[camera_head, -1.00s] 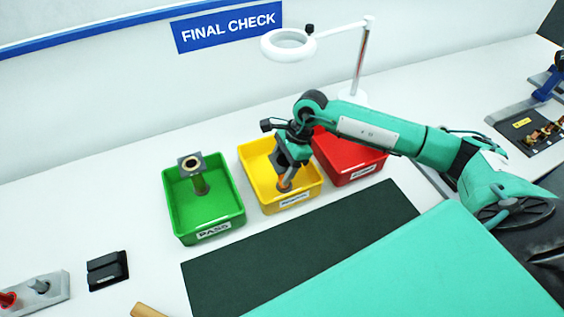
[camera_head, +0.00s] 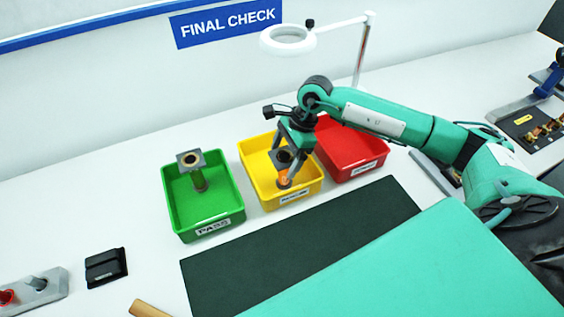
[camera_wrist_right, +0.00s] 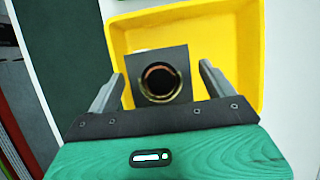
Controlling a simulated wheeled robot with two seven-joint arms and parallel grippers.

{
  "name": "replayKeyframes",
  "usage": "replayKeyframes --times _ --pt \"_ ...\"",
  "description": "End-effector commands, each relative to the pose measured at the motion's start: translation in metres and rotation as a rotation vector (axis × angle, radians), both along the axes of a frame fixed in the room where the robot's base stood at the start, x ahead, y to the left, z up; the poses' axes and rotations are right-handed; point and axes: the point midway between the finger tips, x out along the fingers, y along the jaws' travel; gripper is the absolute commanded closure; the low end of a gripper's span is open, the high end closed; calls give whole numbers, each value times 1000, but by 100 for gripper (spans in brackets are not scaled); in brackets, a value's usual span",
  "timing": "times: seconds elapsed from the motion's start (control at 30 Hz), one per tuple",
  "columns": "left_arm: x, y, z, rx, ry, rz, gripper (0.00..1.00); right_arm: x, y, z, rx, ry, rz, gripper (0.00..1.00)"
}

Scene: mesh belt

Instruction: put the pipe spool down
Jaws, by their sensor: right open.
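A pipe spool (camera_head: 285,160) with a dark square flange and an orange-brown lower part stands upright in the yellow bin (camera_head: 311,191). In the right wrist view its flange and round bore (camera_wrist_right: 160,82) face the camera, inside the yellow bin (camera_wrist_right: 212,15). My right gripper (camera_head: 294,154) is just above and around the spool's top. Its two fingers (camera_wrist_right: 162,87) are apart, one on each side of the flange, with a gap at the right finger. My left gripper is not in view.
A green PASS bin (camera_head: 220,212) at left holds another upright spool (camera_head: 191,168). A red bin (camera_head: 345,150) stands at right. A ring magnifier lamp (camera_head: 288,39) stands behind the bins. A dark mat (camera_head: 300,240) lies in front, bare where visible.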

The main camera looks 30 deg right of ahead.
Motion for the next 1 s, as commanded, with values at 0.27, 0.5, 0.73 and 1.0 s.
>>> replayKeyframes --times 0.27,0.5,0.73,1.0 --pt "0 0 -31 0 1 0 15 -1 -24 53 -1 -5 0 15" --pt "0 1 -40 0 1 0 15 -2 -35 83 -1 -1 0 15" --pt "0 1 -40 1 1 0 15 -3 -37 89 0 1 0 15" --pt "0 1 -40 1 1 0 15 -2 -37 89 0 1 0 15"
